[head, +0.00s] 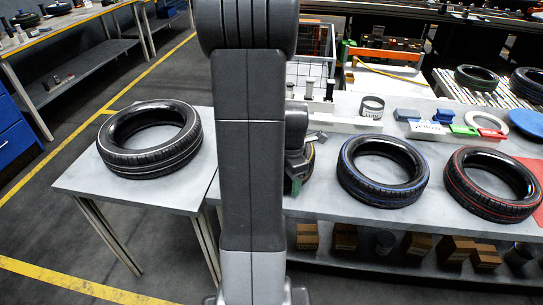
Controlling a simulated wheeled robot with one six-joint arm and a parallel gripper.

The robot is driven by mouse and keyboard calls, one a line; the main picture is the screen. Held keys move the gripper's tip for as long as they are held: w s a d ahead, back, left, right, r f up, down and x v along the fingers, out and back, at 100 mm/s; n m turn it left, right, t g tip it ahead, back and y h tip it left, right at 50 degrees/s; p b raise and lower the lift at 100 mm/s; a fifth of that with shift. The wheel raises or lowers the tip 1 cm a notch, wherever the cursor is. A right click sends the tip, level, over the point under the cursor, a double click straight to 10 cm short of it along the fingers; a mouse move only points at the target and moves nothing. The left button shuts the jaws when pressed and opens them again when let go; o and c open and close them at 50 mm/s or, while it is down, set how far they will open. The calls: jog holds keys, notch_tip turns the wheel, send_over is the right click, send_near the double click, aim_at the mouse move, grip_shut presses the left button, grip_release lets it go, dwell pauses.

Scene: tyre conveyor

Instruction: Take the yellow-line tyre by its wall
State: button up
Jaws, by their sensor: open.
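My gripper (296,172) is open and partly hidden by my own arm. It is at that tyre in the picture; whether a finger is inside the tyre or touches its wall cannot be told.
A white-line tyre (150,138) lies on the left table (80,182). A blue-line tyre (383,170) and a red-line tyre (491,183) lie to the right.

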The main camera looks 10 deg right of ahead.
jog(key=shift+c, duration=0.2)
jog(key=c, duration=1.1)
jog(key=shift+w, duration=0.1)
grip_shut()
jog(key=shift+r, duration=0.2)
